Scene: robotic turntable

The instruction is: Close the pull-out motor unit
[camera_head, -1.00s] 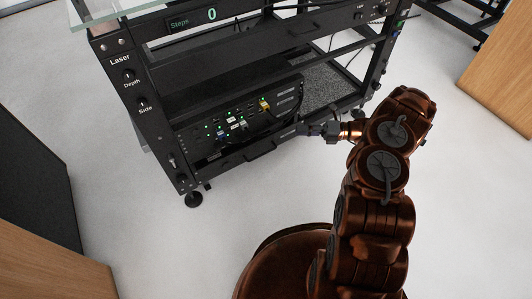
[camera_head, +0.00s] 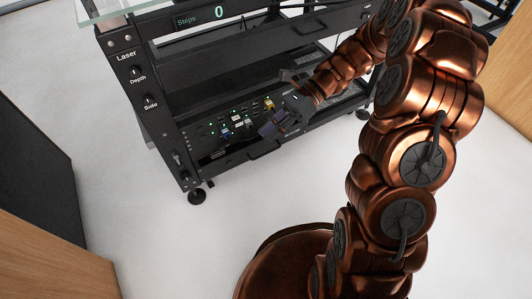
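The pull-out motor unit (camera_head: 215,131) is a black box low in the left bay of the black rack. Its face carries small green lights, white labels, blue and yellow plugs. A dark handle (camera_head: 263,149) shows along the bottom front. How far the unit is out is hard to judge. My gripper (camera_head: 268,130) is dark and reaches in from the right, in front of the right part of the unit's face. It hides some of the plugs. Whether it touches the unit, and whether its fingers are open, cannot be told.
The rack (camera_head: 163,125) has posts with Laser, Depth and Side knobs, and a Steps display (camera_head: 200,17) reading 0. A shelf bar (camera_head: 270,45) runs above the bay. My copper arm covers the rack's right side. Wooden furniture (camera_head: 50,245) stands lower left.

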